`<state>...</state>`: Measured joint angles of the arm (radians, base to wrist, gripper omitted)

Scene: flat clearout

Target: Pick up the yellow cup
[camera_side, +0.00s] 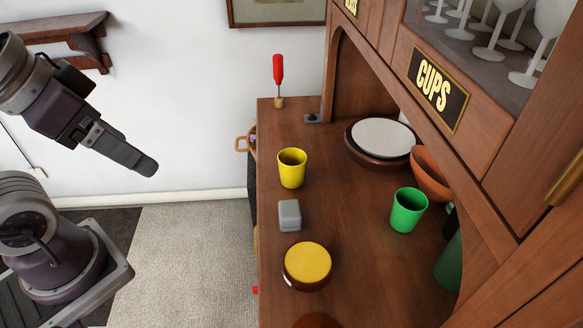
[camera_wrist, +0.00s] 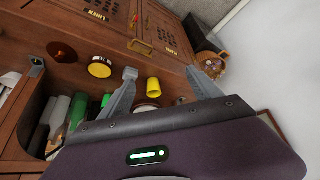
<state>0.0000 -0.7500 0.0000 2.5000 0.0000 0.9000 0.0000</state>
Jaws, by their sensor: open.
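My gripper (camera_side: 146,165) is in the air left of the counter, well apart from the cup. In the wrist view the yellow cup (camera_wrist: 153,87) shows between the two spread fingers of my gripper (camera_wrist: 162,74), farther off beyond them. The gripper is open and nothing is held in it. The cup's mouth is clear in the side view.
A grey box (camera_side: 289,215) and a yellow-topped round dish (camera_side: 307,264) stand nearer than the cup. A green cup (camera_side: 408,210), an orange bowl (camera_side: 430,172) and a plate (camera_side: 381,138) are to the right. A red-handled tool (camera_side: 278,72) stands behind. The cabinet (camera_side: 480,165) overhangs the right side.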

